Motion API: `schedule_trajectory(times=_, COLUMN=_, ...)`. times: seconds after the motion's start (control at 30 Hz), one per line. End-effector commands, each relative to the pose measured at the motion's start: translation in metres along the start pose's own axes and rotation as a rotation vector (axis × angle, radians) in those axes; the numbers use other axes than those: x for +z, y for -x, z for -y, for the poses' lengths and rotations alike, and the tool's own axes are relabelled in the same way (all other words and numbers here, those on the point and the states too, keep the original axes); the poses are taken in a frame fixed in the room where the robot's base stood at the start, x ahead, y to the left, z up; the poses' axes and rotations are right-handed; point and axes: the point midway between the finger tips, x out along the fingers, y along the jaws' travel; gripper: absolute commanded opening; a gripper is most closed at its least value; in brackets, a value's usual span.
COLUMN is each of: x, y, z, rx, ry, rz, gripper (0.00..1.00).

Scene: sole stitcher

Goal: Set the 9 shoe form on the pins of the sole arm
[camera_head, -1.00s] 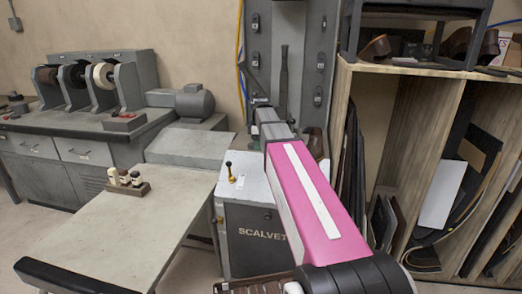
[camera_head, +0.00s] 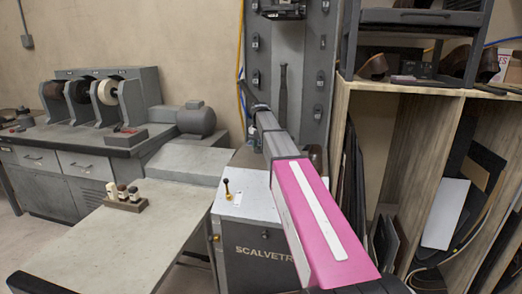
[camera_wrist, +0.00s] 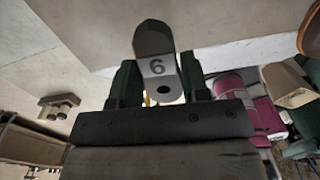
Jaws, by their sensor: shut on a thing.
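In the wrist view, my gripper (camera_wrist: 159,87) is shut on a grey metal shoe form (camera_wrist: 155,46), one dark green finger on each side. The form has a rounded end, a dark hole and a stamped digit that looks like a 6 in the picture. The bottle holder shows upside down in this view, so the digit turned round reads 9. In the head view, my pink arm link (camera_head: 315,225) reaches towards the grey machine column (camera_head: 313,135). The gripper and form cannot be made out there. I cannot clearly tell the sole arm or its pins in either view.
A grey cabinet lettered SCALVETR (camera_head: 240,265) stands under my arm. A pale table (camera_head: 95,245) at the left bears a small bottle holder (camera_head: 125,205), also in the wrist view (camera_wrist: 57,104). A wooden shelf (camera_head: 410,92) stands at right. A bench (camera_head: 50,150) with wheels is behind left.

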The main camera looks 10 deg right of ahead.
Motion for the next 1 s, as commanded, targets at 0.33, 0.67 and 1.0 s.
schedule_trajectory(times=0.33, x=0.006, y=-0.002, z=-0.003, rx=0.000, ry=0.078, rz=0.000, gripper=0.00)
schedule_trajectory(times=0.67, x=0.005, y=-0.021, z=-0.003, rx=0.000, ry=0.076, rz=-0.001, gripper=0.00)
schedule_trajectory(times=1.0, x=0.005, y=-0.046, z=-0.003, rx=-0.001, ry=0.076, rz=0.000, gripper=0.00)
